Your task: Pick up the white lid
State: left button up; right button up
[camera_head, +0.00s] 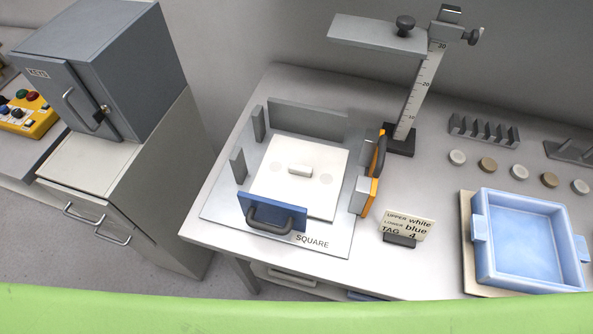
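Neither of my grippers shows in this view.
A blue tray (574,238) stands at the right, beyond a tag holder (404,229). A ruler stand (413,95) with a grey overhead plate (370,35) rises behind the fixture. A grey furnace box (100,60) stands left on a cabinet. A green edge crosses the bottom.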

aim_at(303, 173)
jog(key=z, duration=1.9)
jog(key=u, duration=1.9)
jog(key=k+l+u, duration=0.1)
jog(key=k, duration=0.55)
